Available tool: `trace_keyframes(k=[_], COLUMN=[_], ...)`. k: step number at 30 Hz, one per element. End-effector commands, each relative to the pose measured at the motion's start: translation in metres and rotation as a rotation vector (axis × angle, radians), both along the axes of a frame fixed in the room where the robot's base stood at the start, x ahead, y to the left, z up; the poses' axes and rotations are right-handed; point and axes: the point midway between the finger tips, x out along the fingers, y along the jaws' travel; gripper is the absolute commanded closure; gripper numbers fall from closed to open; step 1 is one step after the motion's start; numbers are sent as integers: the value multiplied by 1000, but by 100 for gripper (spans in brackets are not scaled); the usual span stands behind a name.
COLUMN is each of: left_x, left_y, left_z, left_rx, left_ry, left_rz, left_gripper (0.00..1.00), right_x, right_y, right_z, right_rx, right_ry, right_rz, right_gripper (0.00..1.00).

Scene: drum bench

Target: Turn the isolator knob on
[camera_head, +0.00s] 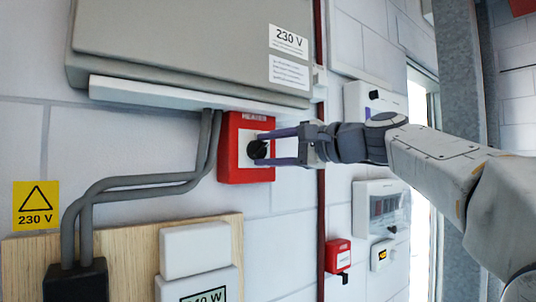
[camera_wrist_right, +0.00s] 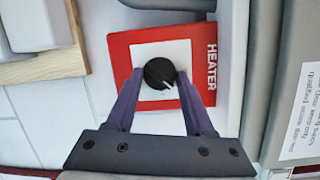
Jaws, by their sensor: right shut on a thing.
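The isolator is a red box (camera_head: 231,167) labelled HEATER, with a white plate and a round black knob (camera_head: 257,149). It is on the wall under a grey cabinet. In the right wrist view the knob (camera_wrist_right: 159,73) shows a pale pointer line running toward the lower right. My right gripper (camera_head: 262,149) reaches in from the right. Its two purple fingers are shut on the knob, one on each side, as the right wrist view (camera_wrist_right: 160,85) also shows. My left gripper is not in view.
A grey 230 V cabinet (camera_head: 180,45) overhangs the isolator closely. Grey conduits (camera_head: 140,182) run to its left, and a wooden board (camera_head: 130,245) with white boxes is below. A smaller red box (camera_head: 338,256) is on the wall at the lower right.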

Motion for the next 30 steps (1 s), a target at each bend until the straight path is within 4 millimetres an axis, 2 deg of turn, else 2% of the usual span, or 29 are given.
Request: trace_keyframes(k=[1,18,30], left_x=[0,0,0], left_y=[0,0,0], left_z=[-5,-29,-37], left_rx=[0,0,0], left_ry=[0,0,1], left_rz=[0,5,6], left_gripper=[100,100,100], right_x=[0,0,0], right_y=[0,1,1], right_z=[-5,-8,-8], right_rx=[35,454,628], right_ry=[30,335,461], right_rz=[0,0,-1], right_gripper=[100,100,100])
